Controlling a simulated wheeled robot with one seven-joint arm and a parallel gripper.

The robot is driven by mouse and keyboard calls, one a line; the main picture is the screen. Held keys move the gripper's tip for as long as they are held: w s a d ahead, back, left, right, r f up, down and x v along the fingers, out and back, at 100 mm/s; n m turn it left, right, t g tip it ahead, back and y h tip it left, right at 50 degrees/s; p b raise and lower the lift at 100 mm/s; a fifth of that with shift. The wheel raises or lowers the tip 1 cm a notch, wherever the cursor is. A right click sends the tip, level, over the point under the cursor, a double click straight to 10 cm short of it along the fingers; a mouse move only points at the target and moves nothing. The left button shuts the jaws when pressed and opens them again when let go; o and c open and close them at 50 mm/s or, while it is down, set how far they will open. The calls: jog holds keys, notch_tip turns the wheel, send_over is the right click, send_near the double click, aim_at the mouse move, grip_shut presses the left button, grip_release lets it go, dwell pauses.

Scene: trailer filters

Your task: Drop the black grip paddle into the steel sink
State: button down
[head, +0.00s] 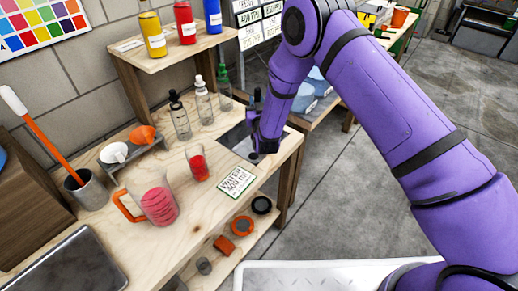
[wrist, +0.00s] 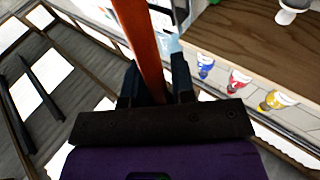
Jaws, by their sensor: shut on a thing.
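My gripper (wrist: 157,88) is shut on a long orange-brown shaft (wrist: 138,35) in the wrist view. It looks like the shaft of the black grip paddle, but no black grip shows clearly there. In the head view my gripper (head: 257,138) is above the right end of the wooden bench, by a dark grey plate (head: 233,133). Which dark parts there are paddle and which are fingers I cannot tell. A rectangular grey metal basin (head: 65,265) with a pale rim, seemingly the steel sink, is cut off at the bottom left of the head view.
A steel cup (head: 87,190) holds an orange-shafted, white-ended paddle (head: 40,132). A pink-filled jug (head: 155,203), a red-filled glass (head: 198,167), dropper bottles (head: 180,117) and a WATER card (head: 237,180) stand between my gripper and the basin. A raised shelf (head: 172,52) holds coloured bottles.

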jog(key=shift+f, duration=2.95)
jog(key=c, duration=0.9)
grip_release()
jog(key=shift+o, duration=0.2)
jog(key=shift+r, duration=0.65)
notch_tip(320, 180, up, 2)
jog(key=shift+s+r, duration=0.15)
jog(key=shift+r, duration=0.1)
jog(key=s+d+r, duration=0.1)
jog(key=s+d, duration=0.3)
jog(key=s, duration=1.1)
jog(key=shift+d, duration=0.2)
jog(key=shift+r, duration=0.1)
